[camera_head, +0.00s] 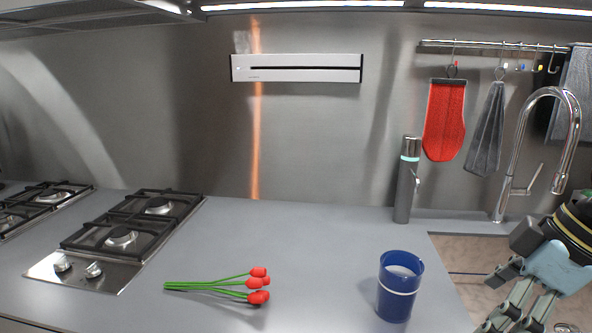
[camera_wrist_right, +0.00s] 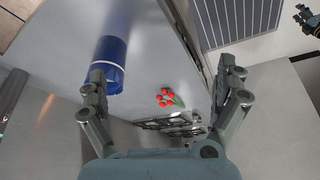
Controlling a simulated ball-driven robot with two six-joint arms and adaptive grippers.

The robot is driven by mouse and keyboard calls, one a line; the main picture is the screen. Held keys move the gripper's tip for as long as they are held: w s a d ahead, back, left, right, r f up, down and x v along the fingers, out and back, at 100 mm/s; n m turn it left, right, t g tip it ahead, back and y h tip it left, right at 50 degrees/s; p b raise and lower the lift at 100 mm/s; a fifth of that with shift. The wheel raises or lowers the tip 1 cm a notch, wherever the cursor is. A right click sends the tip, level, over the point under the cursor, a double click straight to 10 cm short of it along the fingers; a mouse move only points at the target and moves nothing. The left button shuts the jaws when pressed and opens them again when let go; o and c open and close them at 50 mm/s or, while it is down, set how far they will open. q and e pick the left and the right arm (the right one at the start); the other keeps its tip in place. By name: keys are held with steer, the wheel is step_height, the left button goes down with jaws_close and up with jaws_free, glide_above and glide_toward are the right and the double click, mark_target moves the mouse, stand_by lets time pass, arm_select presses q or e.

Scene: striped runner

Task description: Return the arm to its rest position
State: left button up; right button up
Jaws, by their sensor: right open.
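My right gripper (camera_head: 515,320) is at the lower right of the head view, over the sink area and to the right of the blue cup (camera_head: 399,286). In the right wrist view its two fingers (camera_wrist_right: 162,84) stand wide apart with nothing held between them. The blue cup (camera_wrist_right: 107,62) shows beyond the left finger there. A small dark part with a yellow band, apparently my left gripper (camera_wrist_right: 306,18), shows at the upper right of the wrist view. It is too small to tell its jaws.
Red flowers with green stems (camera_head: 258,284) lie on the grey counter (camera_head: 310,240) left of the cup. A gas hob (camera_head: 120,238) is at left. A dark flask (camera_head: 406,182) and a tall tap (camera_head: 572,130) stand at the back right. The counter's middle is clear.

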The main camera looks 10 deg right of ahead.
steer(key=s+a+f+m+h, duration=0.1)
steer(key=s+f+m+h, duration=0.1)
steer(key=s+f+m, duration=0.4)
steer(key=s+a+f+m+h, duration=0.1)
steer(key=s+f+m+h, duration=0.15)
steer(key=s, duration=0.65)
step_height(320, 180, down, 34)
steer(key=s+d+f+b, duration=0.1)
steer(key=s+d+b, duration=0.15)
steer(key=b, duration=0.65)
arm_select(q)
step_height(320, 180, down, 16)
steer(key=s+b, duration=0.1)
steer(key=b, duration=0.6)
steer(key=shift+s+f+g, duration=0.2)
steer(key=shift+s+g, duration=0.1)
arm_select(e)
steer(key=s+f+g, duration=0.1)
steer(key=s+f, duration=0.8)
steer(key=f, duration=0.2)
steer(key=s+d+f+m, duration=0.1)
steer(key=s+f, duration=0.7)
steer(key=f, duration=0.3)
steer(key=shift+s+g, duration=0.35)
steer(key=shift+g, duration=0.05)
